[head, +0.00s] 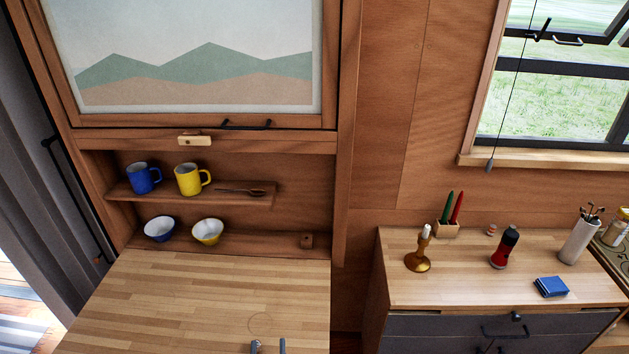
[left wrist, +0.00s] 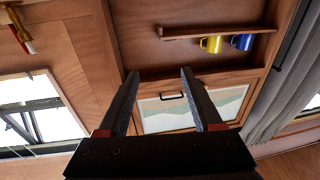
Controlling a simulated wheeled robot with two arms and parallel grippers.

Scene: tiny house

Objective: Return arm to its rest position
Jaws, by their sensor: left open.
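My left gripper (head: 268,346) shows at the bottom edge of the head view, only its two grey fingertips in sight, apart from each other over the wooden fold-down table (head: 190,295). In the left wrist view its two dark fingers (left wrist: 160,73) stand wide apart with nothing between them. That view is upside down and shows the shelf and framed picture beyond the fingers. My right gripper is not in view.
A blue mug (head: 143,178), a yellow mug (head: 191,179) and a spoon (head: 240,191) rest on the shelf. Two bowls (head: 207,231) sit below. The table is clear.

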